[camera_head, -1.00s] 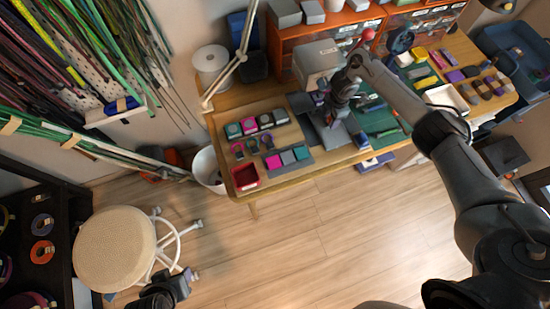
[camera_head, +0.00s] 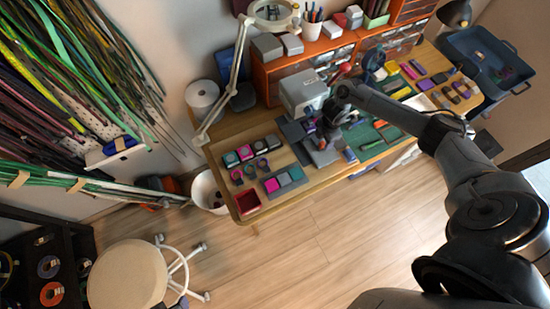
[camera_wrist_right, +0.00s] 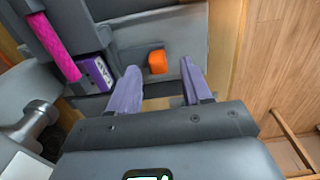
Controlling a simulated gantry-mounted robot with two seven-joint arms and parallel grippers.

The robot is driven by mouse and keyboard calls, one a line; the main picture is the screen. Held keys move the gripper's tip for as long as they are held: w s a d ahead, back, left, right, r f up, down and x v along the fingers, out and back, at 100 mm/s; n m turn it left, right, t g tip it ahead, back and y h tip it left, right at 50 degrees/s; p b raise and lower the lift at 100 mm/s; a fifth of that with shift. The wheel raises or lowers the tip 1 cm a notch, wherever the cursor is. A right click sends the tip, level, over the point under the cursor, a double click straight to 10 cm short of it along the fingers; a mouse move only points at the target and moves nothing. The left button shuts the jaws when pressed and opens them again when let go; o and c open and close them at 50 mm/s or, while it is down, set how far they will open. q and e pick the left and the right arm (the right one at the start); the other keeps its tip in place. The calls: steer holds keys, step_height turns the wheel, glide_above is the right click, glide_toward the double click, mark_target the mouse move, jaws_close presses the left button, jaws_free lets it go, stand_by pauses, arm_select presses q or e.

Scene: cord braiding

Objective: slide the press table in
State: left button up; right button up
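The press is a pale grey box (camera_head: 300,94) on the wooden workbench. A flat grey plate, seemingly its press table (camera_head: 322,156), shows at the bench's front edge, partly hidden by my right arm. My right gripper (camera_head: 322,132) is over this grey part. In the right wrist view my right gripper (camera_wrist_right: 160,82) has its two purple fingers apart, with a gap between them. An orange block (camera_wrist_right: 157,62) on the grey part (camera_wrist_right: 150,30) shows between and beyond the fingertips. I cannot see contact with it. My left gripper is not clearly in view.
Dark, pink and teal blocks (camera_head: 284,180) and a red tray (camera_head: 247,201) are left of the press. A green mat (camera_head: 372,140) is right of it. A lamp arm (camera_head: 236,70) stands behind. A stool (camera_head: 128,274) is at lower left; open floor (camera_head: 300,250) lies in front.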

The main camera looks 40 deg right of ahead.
step_height(320, 180, up, 8)
steer(key=p, duration=0.7)
steer(key=a+f+b, duration=0.1)
steer(key=a+f, duration=0.1)
steer(key=a, duration=0.2)
steer(key=s+a+f+n+t+b, duration=0.1)
steer(key=a+f+b, duration=0.1)
steer(key=a, duration=0.3)
steer(key=a+f+n+y+b, duration=0.1)
steer(key=a+f+b, duration=0.1)
steer(key=a, duration=0.3)
steer(key=shift+s+a+f, duration=0.2)
steer(key=shift+f, duration=0.55)
steer(key=s+a+b, duration=0.1)
steer(key=a+b, duration=0.1)
steer(key=a, duration=0.2)
steer(key=s+a+f+n+t+y+b, duration=0.1)
steer(key=a, duration=0.4)
steer(key=s+a+t+b, duration=0.1)
steer(key=a+b, duration=0.1)
steer(key=a, duration=0.2)
steer(key=shift+s+a+f+y+b, duration=0.2)
steer(key=shift+s+a+y+b, duration=0.1)
steer(key=shift+s+y+b, duration=0.1)
steer(key=shift+s+a+r+t, duration=0.2)
steer(key=shift+a+t, duration=0.1)
steer(key=shift+a, duration=0.25)
